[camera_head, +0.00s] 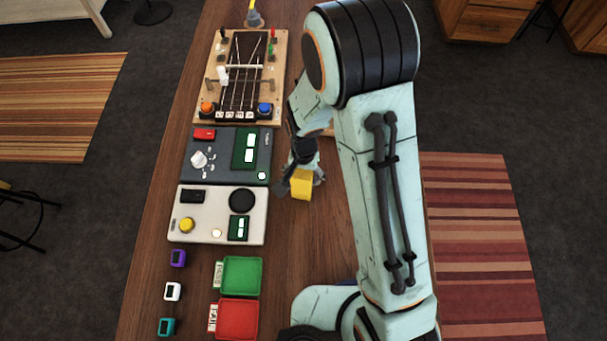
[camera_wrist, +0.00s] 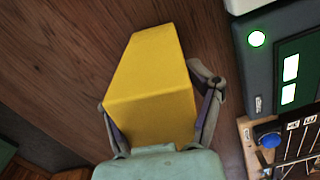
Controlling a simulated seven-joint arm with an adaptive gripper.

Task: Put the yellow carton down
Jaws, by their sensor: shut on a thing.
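The yellow carton (camera_head: 302,184) is a plain box in my gripper (camera_head: 301,181), to the right of the dark grey and white devices in the head view. In the wrist view, the carton (camera_wrist: 150,85) fills the middle, with a finger of my gripper (camera_wrist: 160,112) on each side of it. The gripper is shut on the carton. The wooden table (camera_head: 293,255) lies beneath it. I cannot tell whether the carton's base touches the wood.
A dark grey device (camera_head: 228,155), a white device (camera_head: 218,214) and a stringed board (camera_head: 240,78) stand left of the gripper. Green (camera_head: 241,277) and red (camera_head: 237,318) trays sit nearer, with several small coloured gadgets (camera_head: 172,291) beside them. Bare wood lies just below the carton.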

